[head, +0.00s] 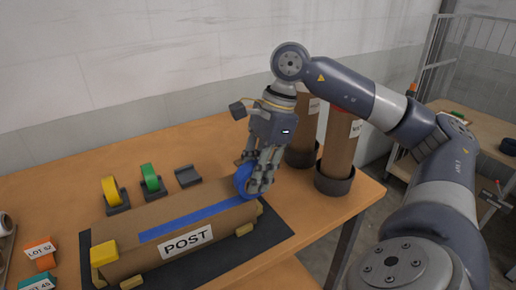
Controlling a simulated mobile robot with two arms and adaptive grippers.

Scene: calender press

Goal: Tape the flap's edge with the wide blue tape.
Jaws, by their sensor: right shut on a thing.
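A long brown carton (128,257) with a white POST label (187,241) lies on a dark mat (268,238). A wide strip of blue tape (190,222) runs along the carton's top, from near its left part to the roll at its right end. My right gripper (252,180) is shut on the blue tape roll (243,180) at the carton's right end; its fingers hide part of the roll. The roll appears to touch the strip's end. The flap's edge beneath the tape is hidden. My left gripper is not in view.
A yellow roll (110,190) and a green roll (150,178) stand in holders behind the carton, beside an empty holder (187,176). Tall brown tubes (340,145) stand in dark cups at the right. Orange (40,252) and teal (37,283) labelled blocks sit front left.

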